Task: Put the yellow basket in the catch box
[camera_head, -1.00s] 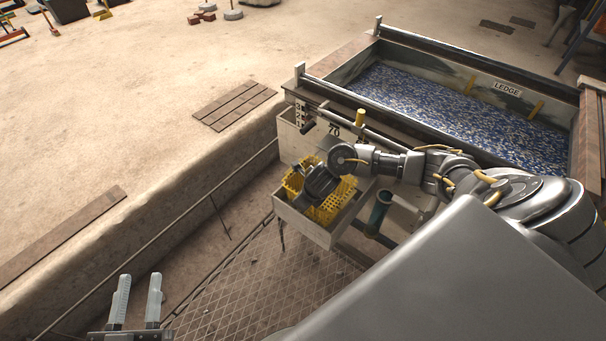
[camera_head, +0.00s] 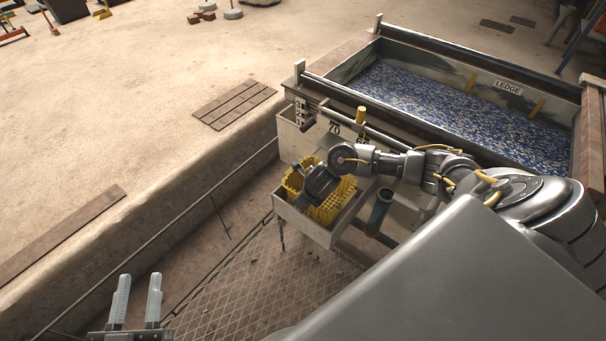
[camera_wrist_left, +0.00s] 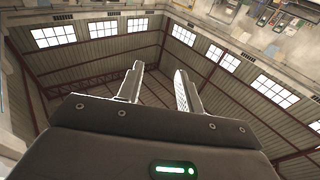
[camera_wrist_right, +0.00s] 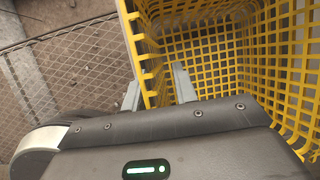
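The yellow basket (camera_head: 330,212) sits inside the pale open catch box (camera_head: 302,227) in the head view, partly covered by my right gripper. Its yellow lattice walls (camera_wrist_right: 215,55) fill much of the right wrist view. My right gripper (camera_wrist_right: 158,78) is open, with its fingers apart on either side of one basket wall. In the head view my right gripper's fingertips are hidden in the basket. My left gripper (camera_head: 137,300) is open and empty at the lower left, far from the basket; its spread fingers show in the left wrist view (camera_wrist_left: 158,80).
A large trough (camera_head: 440,105) with blue and white bits, marked LEDGE, lies behind the box. A teal cylinder (camera_head: 380,210) stands right of the box. A diamond-patterned floor plate (camera_head: 260,280) lies in front. A raised earth edge (camera_head: 150,205) runs along the left.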

